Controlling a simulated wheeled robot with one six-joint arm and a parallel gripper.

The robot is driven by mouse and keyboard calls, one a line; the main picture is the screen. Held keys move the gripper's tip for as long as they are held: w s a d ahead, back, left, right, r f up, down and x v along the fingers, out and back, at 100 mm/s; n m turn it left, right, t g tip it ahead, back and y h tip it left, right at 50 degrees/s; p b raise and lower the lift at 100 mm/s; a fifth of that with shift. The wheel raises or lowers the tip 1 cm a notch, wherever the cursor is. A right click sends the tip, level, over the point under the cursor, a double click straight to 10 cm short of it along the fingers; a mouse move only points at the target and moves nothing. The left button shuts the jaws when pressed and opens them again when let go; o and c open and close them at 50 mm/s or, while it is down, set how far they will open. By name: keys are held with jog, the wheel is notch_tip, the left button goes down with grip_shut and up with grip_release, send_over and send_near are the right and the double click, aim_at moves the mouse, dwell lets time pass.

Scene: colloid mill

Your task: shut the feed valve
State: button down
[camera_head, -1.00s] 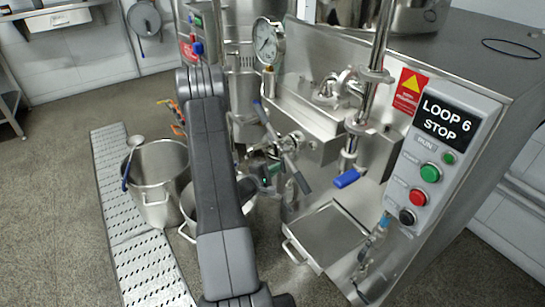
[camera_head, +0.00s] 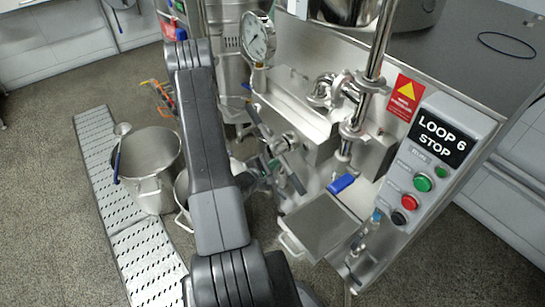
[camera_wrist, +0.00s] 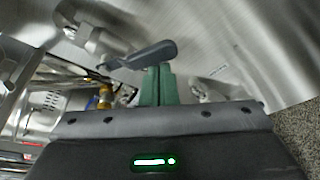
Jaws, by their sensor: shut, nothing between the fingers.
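A valve lever with a blue grip (camera_head: 341,183) hangs below the vertical steel pipe (camera_head: 377,50) in the head view, slanting sideways. No label shows which valve is the feed valve. In the wrist view a dark blue-grey lever (camera_wrist: 145,55) runs sideways from a steel fitting (camera_wrist: 90,38). My gripper (camera_wrist: 158,72) has its green fingers together, with their tips just below this lever near its middle. I cannot tell whether they touch it.
The control panel (camera_head: 432,160) reads "LOOP 6 STOP". A square steel tray (camera_head: 320,226) sits below the blue lever. A pressure gauge (camera_head: 258,38) stands behind. A steel pot (camera_head: 150,165) with a ladle stands on the left, beside a perforated floor strip (camera_head: 145,255).

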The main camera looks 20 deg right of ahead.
jog(key=r, duration=0.1)
jog(key=s+p, duration=0.1)
jog(key=r, duration=0.1)
jog(key=shift+s+d+r, duration=0.15)
jog(key=shift+d+r, duration=0.1)
jog(key=shift+r, duration=0.05)
jog(key=shift+r+p, duration=0.2)
jog(key=shift+p, duration=0.15)
jog(key=shift+f, duration=0.1)
dwell(0.4)
notch_tip(320, 180, down, 5)
jog(key=b, duration=0.4)
jog(key=s+a+r+p, duration=0.2)
jog(key=s+a+r, duration=0.1)
jog(key=a, duration=0.6)
jog(key=shift+r, duration=0.5)
